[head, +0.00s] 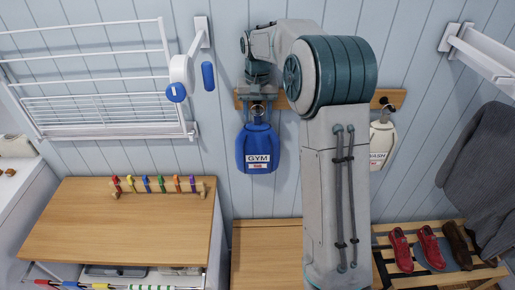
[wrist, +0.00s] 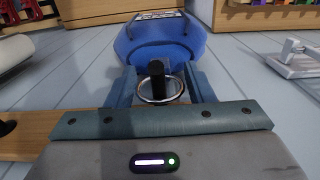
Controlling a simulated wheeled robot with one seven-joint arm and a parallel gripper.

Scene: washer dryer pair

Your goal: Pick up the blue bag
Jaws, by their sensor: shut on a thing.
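The blue bag (head: 258,146), labelled GYM, hangs at the wooden peg rail (head: 390,97) on the wall. It also shows in the wrist view (wrist: 160,40), beyond the fingers. My gripper (head: 258,108) is at the bag's top, shut on it. In the wrist view my gripper's fingers (wrist: 160,85) sit either side of a black peg (wrist: 157,78). A metal ring (wrist: 160,97) lies around or against this peg; the exact contact is hard to see.
A white bag (head: 381,143) hangs on the same rail to the right, partly behind my arm. A white drying rack (head: 95,80) is at the left. Below are a wooden top (head: 110,235) with coloured pegs and a slatted bench (head: 445,270) with shoes.

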